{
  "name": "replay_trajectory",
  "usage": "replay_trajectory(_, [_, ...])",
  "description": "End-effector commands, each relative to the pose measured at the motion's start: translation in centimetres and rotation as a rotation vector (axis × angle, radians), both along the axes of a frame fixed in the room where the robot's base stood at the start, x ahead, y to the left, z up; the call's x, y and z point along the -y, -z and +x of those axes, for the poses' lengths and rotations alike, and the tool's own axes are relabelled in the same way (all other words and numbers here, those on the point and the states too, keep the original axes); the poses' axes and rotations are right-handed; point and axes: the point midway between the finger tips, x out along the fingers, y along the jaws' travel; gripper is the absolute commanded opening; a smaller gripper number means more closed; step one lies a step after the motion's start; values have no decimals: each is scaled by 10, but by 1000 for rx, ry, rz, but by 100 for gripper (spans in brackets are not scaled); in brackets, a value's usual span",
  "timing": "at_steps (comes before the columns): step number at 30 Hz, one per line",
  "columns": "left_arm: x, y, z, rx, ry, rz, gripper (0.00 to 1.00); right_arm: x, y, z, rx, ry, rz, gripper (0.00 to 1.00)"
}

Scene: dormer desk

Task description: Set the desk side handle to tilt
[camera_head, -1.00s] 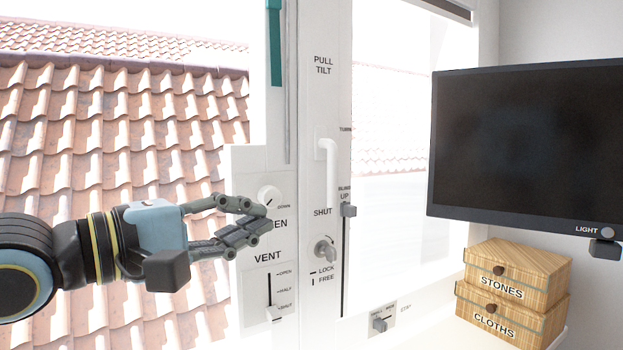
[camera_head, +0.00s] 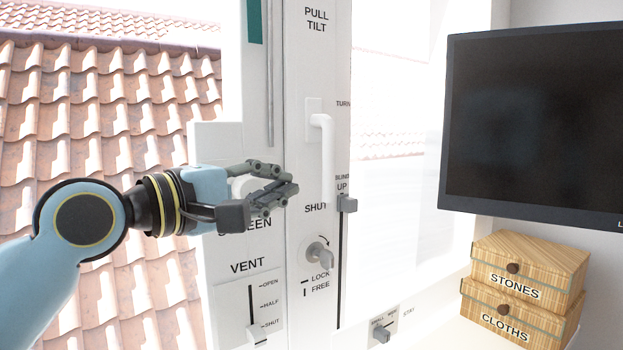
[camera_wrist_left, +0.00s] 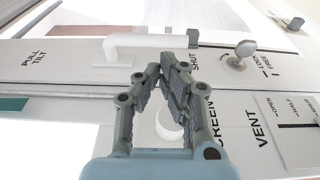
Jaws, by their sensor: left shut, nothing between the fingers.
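The white window handle (camera_head: 327,160) hangs down on the white frame, its free end near the word SHUT. The words PULL TILT stand above it and TURN is beside it. My left gripper (camera_head: 294,192) is shut and empty, just left of the handle's lower part in the head view. In the left wrist view the handle (camera_wrist_left: 150,42) lies sideways beyond the fingertips (camera_wrist_left: 166,58). The tips look close to it, but I cannot tell whether they touch. My right gripper is not in view.
Below the handle are a key lock (camera_head: 319,252) and a VENT slider (camera_head: 257,336). A blind slider (camera_head: 347,204) is just right of the handle. A STAY switch (camera_head: 381,331) sits lower right. A monitor (camera_head: 535,120) and stacked boxes (camera_head: 524,270) stand right.

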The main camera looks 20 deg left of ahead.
Motion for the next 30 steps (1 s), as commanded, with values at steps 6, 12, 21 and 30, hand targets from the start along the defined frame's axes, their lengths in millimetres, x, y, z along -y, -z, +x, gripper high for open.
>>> replay_trajectory(6, [20,-3,38,0,1,-6,0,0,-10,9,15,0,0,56])
replay_trajectory(12, [29,-2,57,0,1,-2,0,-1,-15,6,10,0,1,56])
replay_trajectory(21, [31,-1,62,0,1,1,0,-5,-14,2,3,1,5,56])
replay_trajectory(30, [32,2,63,12,1,-8,0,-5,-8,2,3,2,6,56])
